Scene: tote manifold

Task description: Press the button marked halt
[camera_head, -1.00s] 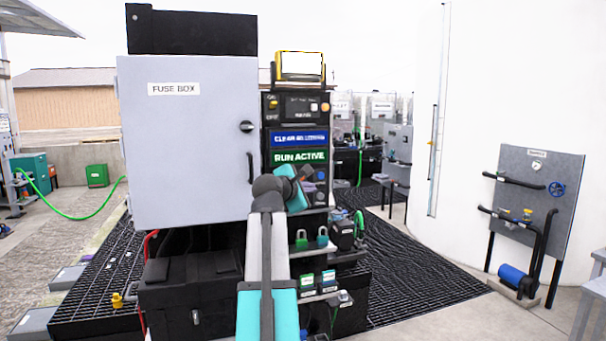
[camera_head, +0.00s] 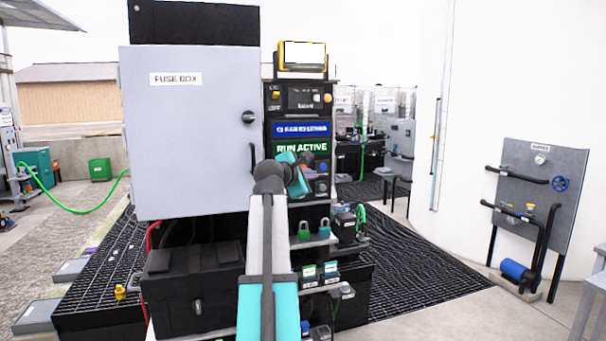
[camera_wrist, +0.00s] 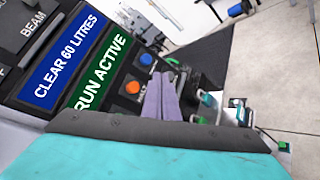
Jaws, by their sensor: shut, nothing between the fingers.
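The control panel (camera_head: 297,105) stands right of the fuse box, with a blue strip and a green RUN ACTIVE strip (camera_head: 302,147). In the wrist view, an orange button (camera_wrist: 133,87) and a blue button (camera_wrist: 146,60) sit beside the green strip. The small labels by them are too blurred to read, so I cannot confirm which is marked halt. My gripper (camera_wrist: 166,76) is shut and empty, its purple-grey fingers just right of the orange button in the picture. I cannot tell whether they touch the panel. In the head view, my arm hides part of the lower panel.
The grey fuse box (camera_head: 186,130) stands close at left of my arm. Padlocks (camera_head: 303,231) and small boxes sit on shelves below the panel. Dark grating (camera_head: 420,270) covers the floor to the right. A pipe board (camera_head: 535,175) stands at far right.

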